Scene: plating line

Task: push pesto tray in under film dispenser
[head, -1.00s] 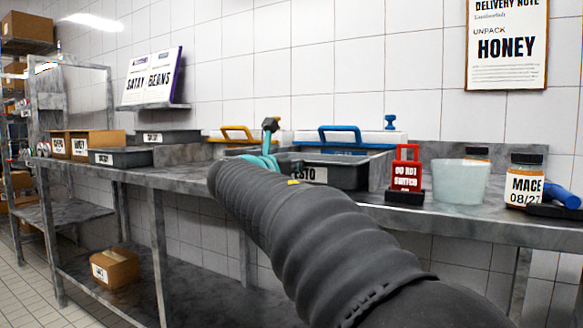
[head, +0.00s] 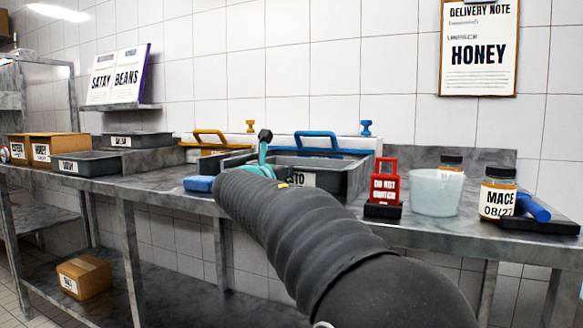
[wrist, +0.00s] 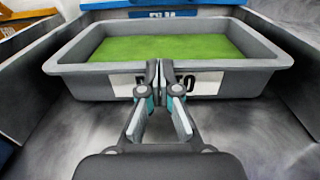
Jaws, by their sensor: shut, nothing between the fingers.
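The pesto tray (wrist: 90,75) is a grey tub with green contents and a white label, partly covered by my fingers. In the head view the pesto tray (head: 330,180) sits on the steel counter, partly hidden by my arm. My gripper (wrist: 160,70) is shut and empty, its fingertips at the middle of the tray's front wall; contact is not certain. The film dispenser with a blue handle (head: 330,140) stands behind the tray. In the wrist view its blue edge and film label (wrist: 165,14) show just beyond the tray's far rim.
Grey side walls (wrist: 20,90) flank the tray. A second dispenser has a yellow handle (head: 211,138).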

